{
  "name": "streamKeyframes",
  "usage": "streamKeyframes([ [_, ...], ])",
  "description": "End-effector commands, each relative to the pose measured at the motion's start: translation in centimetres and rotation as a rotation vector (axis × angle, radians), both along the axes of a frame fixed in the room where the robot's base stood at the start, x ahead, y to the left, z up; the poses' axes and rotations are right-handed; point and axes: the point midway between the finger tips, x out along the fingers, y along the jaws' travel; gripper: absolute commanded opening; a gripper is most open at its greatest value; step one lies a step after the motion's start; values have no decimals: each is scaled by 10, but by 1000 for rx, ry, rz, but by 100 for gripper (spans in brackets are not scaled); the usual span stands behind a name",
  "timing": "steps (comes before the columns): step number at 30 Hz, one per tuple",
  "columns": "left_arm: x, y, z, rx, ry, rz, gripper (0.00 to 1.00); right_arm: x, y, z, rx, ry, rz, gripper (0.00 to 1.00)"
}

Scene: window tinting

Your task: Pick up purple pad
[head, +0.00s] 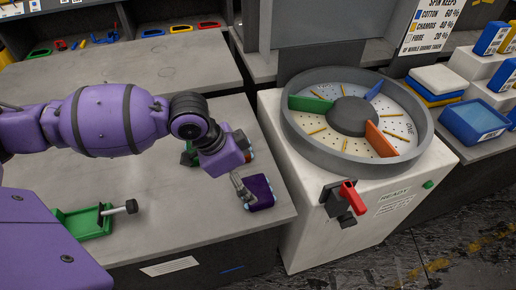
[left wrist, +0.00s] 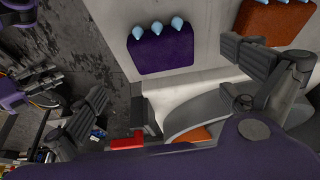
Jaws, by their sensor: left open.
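The purple pad (head: 262,190) lies near the right edge of the grey bench, with light blue tips along one side. In the left wrist view the purple pad (left wrist: 162,52) shows flat, with its light blue tips at the top. My left gripper (head: 244,188) is over the bench beside the pad, and its fingers partly cover the pad's left side. In the left wrist view my left gripper's (left wrist: 168,85) fingers are wide apart with nothing between them. I cannot tell whether a finger touches the pad.
An orange pad (left wrist: 266,28) lies beside the purple one. A white machine with a round dotted tub (head: 300,135) and red-handled crank (head: 352,198) stands right of the bench. A green tray (head: 82,222) sits at the bench's left.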

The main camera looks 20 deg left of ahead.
Motion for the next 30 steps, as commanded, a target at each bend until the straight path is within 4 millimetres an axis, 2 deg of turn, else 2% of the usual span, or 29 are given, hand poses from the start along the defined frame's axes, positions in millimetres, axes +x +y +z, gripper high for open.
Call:
streamKeyframes([
  [2, 1, -1, 0, 2, -2, -1, 100, -7, -1, -4, -2, 15, -2, 40],
  [6, 4, -5, -13, 0, 0, -1, 100, -26, -5, -15, -8, 53, -4, 40],
  [12, 9, -9, -29, 2, -2, -1, 100, -39, -8, -22, -13, 79, -4, 40],
  [21, 18, -20, -68, 0, -4, -1, 100, -28, -7, -18, -13, 58, -1, 40],
  [28, 19, -21, -70, 1, -5, -2, 100, -18, -6, -13, -11, 39, 3, 40],
  [30, 19, -21, -70, 1, -5, -2, 92, -18, -6, -13, -11, 39, 3, 40],
])
